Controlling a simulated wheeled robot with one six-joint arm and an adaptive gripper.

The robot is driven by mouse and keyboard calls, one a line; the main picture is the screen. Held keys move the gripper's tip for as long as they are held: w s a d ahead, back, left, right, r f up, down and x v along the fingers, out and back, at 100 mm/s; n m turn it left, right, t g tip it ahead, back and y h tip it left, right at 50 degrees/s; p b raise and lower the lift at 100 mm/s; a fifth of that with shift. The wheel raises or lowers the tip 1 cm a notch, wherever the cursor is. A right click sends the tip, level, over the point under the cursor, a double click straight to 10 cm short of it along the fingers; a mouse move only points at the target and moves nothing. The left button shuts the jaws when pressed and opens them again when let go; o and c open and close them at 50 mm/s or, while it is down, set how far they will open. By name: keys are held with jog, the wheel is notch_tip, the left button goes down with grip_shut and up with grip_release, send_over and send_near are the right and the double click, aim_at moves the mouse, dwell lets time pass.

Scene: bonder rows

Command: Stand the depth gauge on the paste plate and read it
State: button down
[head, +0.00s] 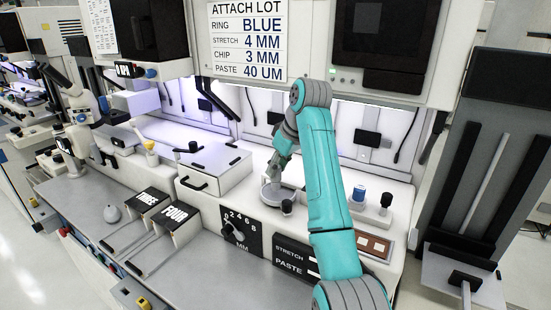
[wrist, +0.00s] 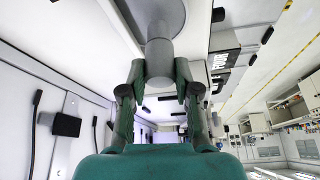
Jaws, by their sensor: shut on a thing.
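My gripper (head: 276,165) reaches down over the bench from my teal arm. In the wrist view its two fingers (wrist: 160,78) are shut on a grey cylinder, which I take to be the depth gauge (wrist: 160,57). The round grey paste plate (head: 272,197) lies under the gripper in the head view. A wide grey disc (wrist: 150,12) shows past the gauge's end in the wrist view. I cannot tell whether the gauge touches the plate. No reading on the gauge shows.
A dial (head: 234,232) marked in MM and a STRETCH/PASTE panel (head: 292,258) are in front. A white box (head: 213,168) is left. The lot sign (head: 248,40) reads paste 40 UM.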

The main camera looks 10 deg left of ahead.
jog(key=shift+f, duration=0.4)
jog(key=shift+f, duration=0.6)
dwell(0.3)
jog(key=c, duration=0.7)
grip_release()
jog(key=shift+c, duration=0.2)
jog(key=shift+r, duration=0.1)
